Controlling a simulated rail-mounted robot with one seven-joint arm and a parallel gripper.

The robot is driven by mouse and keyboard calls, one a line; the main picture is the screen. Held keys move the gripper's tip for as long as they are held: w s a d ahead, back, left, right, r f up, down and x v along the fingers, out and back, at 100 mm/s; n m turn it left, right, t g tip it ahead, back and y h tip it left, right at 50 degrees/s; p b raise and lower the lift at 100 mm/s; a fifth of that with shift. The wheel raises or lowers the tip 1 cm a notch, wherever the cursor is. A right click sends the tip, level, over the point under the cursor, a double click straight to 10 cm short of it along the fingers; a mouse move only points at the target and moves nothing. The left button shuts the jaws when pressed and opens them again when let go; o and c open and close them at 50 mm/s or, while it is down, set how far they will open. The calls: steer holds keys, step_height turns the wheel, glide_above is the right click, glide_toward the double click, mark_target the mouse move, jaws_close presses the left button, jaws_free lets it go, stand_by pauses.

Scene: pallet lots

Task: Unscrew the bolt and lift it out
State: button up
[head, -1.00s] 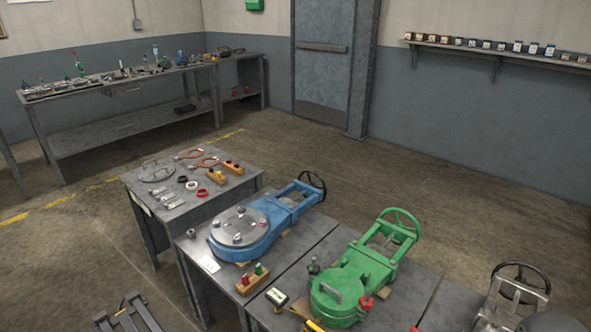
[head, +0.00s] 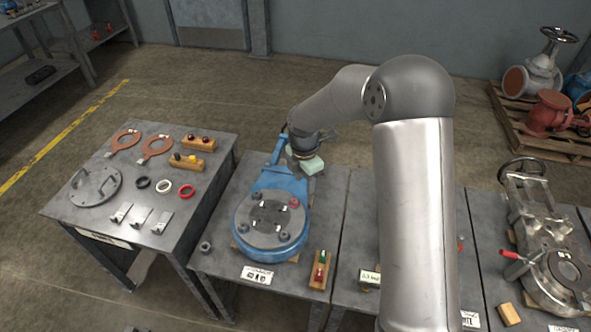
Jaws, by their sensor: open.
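The blue valve body (head: 277,253) lies on the middle table with a round grey cover (head: 268,217) on top. Several bolt heads sit around the cover: one at its front right (head: 284,236), one at its front left (head: 254,232), and one with a red mark at its back right (head: 295,202). I cannot tell which bolt is meant. My gripper (head: 311,165) is small in view, above the valve's narrow far end and away from the bolts, with a pale green block-like part at its end. It is open; its fingertips are not clear, and I see nothing held.
A small dark nut-like ring (head: 206,247) and a wooden block with red and green pieces (head: 320,270) flank the valve. The left table (head: 75,222) holds a grey flange (head: 96,186), gaskets and coloured rings. A grey valve (head: 550,255) stands right. My arm hides part of the tables.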

mark_target(294, 201)
steer(key=w+a+f+n, duration=0.1)
steer(key=f, duration=0.1)
steer(key=w+a+f+n, duration=0.1)
steer(key=a+n, duration=0.1)
steer(key=shift+w+f, duration=0.3)
steer(key=shift+f, duration=0.05)
steer(key=shift+f+b, duration=2.45)
steer(key=shift+f, duration=1.55)
